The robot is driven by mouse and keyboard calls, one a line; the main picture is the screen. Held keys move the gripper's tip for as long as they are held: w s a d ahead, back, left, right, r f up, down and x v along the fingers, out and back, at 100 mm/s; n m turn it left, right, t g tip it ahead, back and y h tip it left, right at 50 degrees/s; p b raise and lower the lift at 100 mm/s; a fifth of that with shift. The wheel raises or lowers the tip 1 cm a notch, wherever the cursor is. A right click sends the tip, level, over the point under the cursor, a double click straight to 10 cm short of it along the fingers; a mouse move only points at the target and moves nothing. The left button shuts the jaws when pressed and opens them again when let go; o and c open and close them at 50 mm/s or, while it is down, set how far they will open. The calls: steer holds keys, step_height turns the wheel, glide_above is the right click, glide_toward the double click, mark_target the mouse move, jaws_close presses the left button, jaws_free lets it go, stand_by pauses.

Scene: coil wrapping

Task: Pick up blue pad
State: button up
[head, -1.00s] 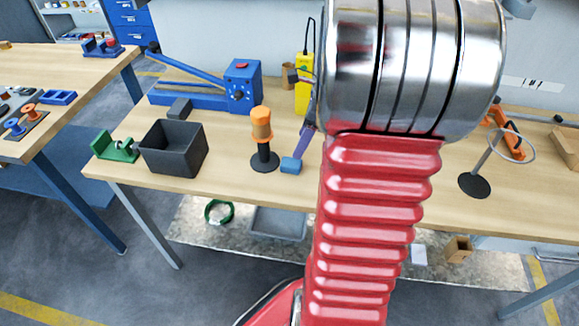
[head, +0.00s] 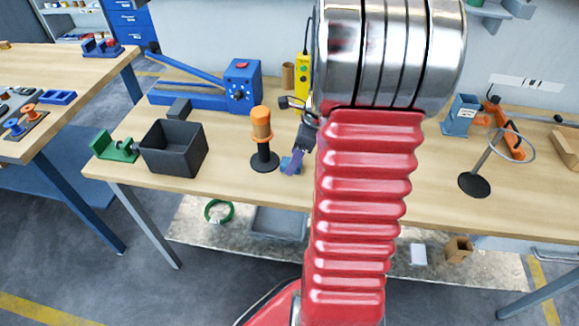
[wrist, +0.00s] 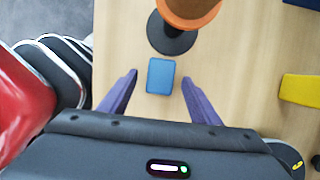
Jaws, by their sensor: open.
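The blue pad (wrist: 160,76) is a small block lying flat on the wooden table. In the wrist view it lies just ahead of my open, purple-fingered gripper (wrist: 159,87), centred between the two fingers, with a gap on each side. In the head view the pad (head: 287,165) is partly hidden behind my gripper (head: 294,160), whose fingers are down at it near the table's front edge. Nothing is held.
An orange and black post on a round base (wrist: 174,37) stands close beyond the pad. A dark grey bin (head: 173,150) stands to the left, with a blue lever tool (head: 240,86) behind. A yellow object (wrist: 301,89) is right of my gripper in the wrist view.

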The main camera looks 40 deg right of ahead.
steer(key=shift+x, duration=0.9)
steer(key=shift+c, duration=0.3)
steer(key=c, duration=1.1)
